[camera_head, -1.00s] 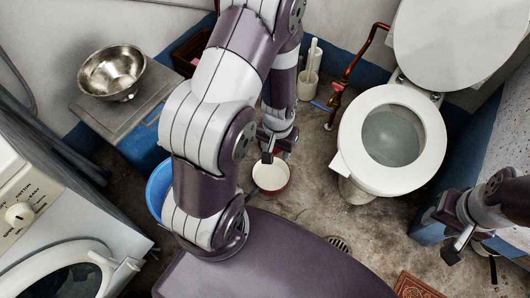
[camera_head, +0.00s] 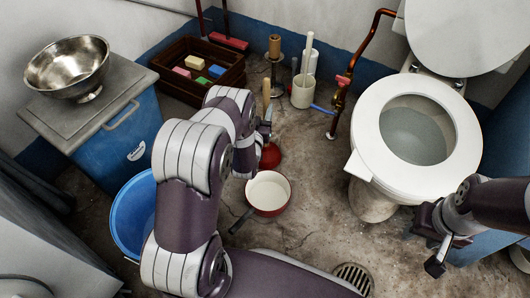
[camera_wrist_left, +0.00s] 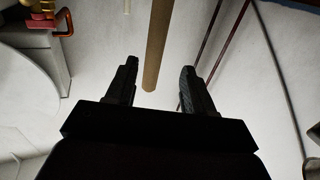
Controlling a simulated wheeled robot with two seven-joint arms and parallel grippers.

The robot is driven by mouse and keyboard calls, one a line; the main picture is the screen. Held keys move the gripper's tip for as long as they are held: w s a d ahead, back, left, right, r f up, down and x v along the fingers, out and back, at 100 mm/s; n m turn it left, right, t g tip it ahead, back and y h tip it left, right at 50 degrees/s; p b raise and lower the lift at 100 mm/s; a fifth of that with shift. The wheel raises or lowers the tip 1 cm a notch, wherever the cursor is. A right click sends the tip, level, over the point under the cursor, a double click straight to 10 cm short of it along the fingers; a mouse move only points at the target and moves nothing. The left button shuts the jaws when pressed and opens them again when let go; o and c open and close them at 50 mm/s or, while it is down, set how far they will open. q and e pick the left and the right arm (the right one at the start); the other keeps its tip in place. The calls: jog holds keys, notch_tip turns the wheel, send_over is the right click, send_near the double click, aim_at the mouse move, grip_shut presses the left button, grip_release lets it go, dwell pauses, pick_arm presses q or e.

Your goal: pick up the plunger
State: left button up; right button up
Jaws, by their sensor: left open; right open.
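The plunger stands on the floor behind the red pan, with a red rubber cup (camera_head: 270,157) and an upright wooden handle (camera_head: 267,92). My left gripper (camera_head: 264,120) is close beside the handle, and my forearm partly covers this area. In the left wrist view, the handle (camera_wrist_left: 157,45) shows ahead of the open left fingers (camera_wrist_left: 160,85), roughly between them. I cannot tell whether they touch it. My right gripper (camera_head: 430,242) is open and empty at the right, below the toilet, far from the plunger.
A red pan (camera_head: 268,191) lies just in front of the plunger. A white brush holder (camera_head: 302,92) and a dark stand (camera_head: 275,66) are behind it. The toilet (camera_head: 417,135) is to the right, a blue bucket (camera_head: 132,215) to the left. A wooden crate (camera_head: 190,65) is behind left.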

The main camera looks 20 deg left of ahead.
aim_at(266, 98)
pick_arm(q)
jog(key=b+x, duration=0.1)
jog(key=x, duration=0.1)
jog(key=b+x, duration=0.3)
jog(key=x, duration=0.1)
jog(key=shift+w+d+f, duration=0.1)
jog(key=shift+w+d, duration=0.15)
jog(key=shift+w, duration=0.1)
jog(key=shift+w+a+b, duration=0.1)
jog(key=shift+w+b, duration=0.2)
jog(key=shift+r, duration=0.3)
grip_shut()
